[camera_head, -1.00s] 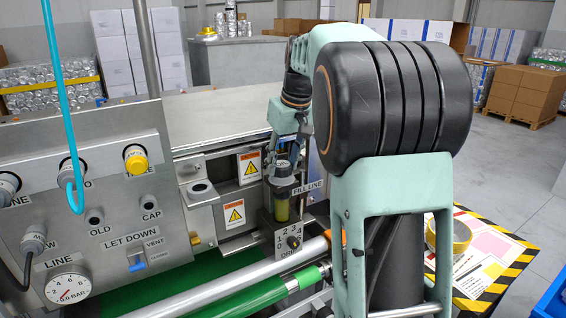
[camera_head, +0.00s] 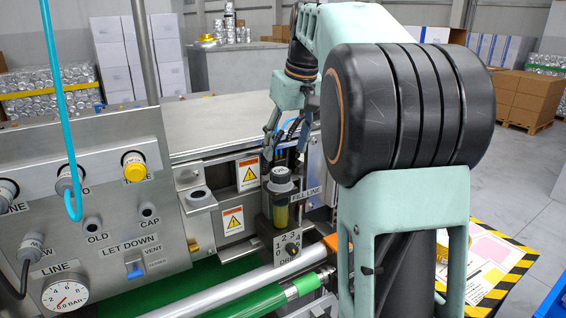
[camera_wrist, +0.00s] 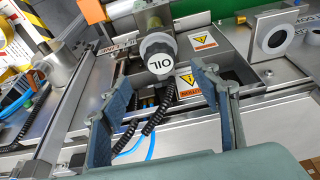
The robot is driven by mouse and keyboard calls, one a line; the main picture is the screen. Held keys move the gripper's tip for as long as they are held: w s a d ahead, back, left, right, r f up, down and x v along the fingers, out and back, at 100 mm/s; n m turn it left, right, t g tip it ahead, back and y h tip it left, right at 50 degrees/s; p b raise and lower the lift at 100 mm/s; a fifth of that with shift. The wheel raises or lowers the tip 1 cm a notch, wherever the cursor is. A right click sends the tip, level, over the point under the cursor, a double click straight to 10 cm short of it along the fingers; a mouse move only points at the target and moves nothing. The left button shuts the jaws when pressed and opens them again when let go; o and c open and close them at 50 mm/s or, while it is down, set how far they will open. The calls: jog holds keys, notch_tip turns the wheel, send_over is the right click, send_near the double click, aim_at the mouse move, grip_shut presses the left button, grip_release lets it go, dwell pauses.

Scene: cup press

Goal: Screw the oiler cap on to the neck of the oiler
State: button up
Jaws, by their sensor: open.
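The oiler (camera_head: 281,212) stands upright on the machine's front, a clear bowl with yellowish fluid beside the FILL LINE label. Its cap (camera_head: 281,180), dark-ribbed with a grey top, sits at the top of the oiler. In the wrist view the cap (camera_wrist: 158,56) shows its round face marked OIL. Whether it is screwed tight cannot be told. My gripper (camera_head: 284,138) is open and empty above the cap, apart from it. In the wrist view the spread fingers of my gripper (camera_wrist: 158,88) stand left and right below the cap.
A drip dial (camera_head: 291,249) is below the oiler. A silver pipe (camera_head: 225,290) and a green roller cross in front. Black coiled and blue hoses (camera_wrist: 140,133) run close to the fingers. A bracket with a ring (camera_wrist: 273,40) stands beside the oiler.

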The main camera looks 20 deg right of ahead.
jog(key=shift+v, duration=2.2)
